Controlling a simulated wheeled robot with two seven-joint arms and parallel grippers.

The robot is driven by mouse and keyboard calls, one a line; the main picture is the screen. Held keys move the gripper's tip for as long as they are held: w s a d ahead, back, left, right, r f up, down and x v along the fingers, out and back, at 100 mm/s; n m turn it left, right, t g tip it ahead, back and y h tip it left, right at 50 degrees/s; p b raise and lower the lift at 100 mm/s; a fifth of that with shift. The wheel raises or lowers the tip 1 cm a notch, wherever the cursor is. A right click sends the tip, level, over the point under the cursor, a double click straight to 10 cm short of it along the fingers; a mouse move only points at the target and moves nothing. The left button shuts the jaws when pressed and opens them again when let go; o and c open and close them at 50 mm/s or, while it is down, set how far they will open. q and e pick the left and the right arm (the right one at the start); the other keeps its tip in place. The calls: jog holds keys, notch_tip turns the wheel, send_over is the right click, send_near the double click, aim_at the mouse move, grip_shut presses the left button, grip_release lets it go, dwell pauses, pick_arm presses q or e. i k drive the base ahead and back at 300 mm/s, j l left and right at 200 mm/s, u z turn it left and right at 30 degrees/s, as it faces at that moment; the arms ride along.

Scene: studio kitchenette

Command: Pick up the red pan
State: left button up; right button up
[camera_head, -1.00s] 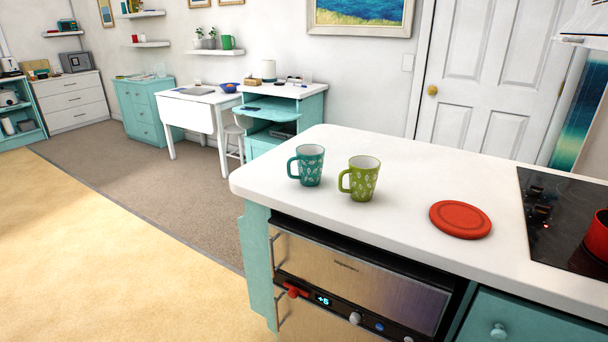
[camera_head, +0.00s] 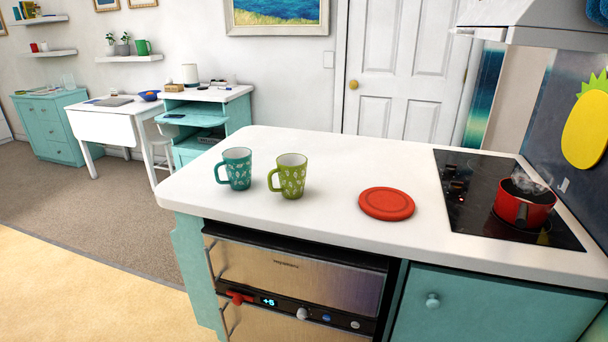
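The red pan (camera_head: 524,207) stands on the black cooktop (camera_head: 478,221) at the right of the white counter. Its dark handle (camera_head: 521,216) points toward the front. Steam rises from its dark contents. Neither of my grippers shows in the head view.
A round red lid or trivet (camera_head: 386,203) lies flat on the counter (camera_head: 330,228), left of the cooktop. A teal mug (camera_head: 237,169) and a green mug (camera_head: 290,176) stand further left. A range hood (camera_head: 545,22) hangs above the cooktop. Floor is clear at the left.

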aim_at(521, 211)
jog(key=z, duration=1.35)
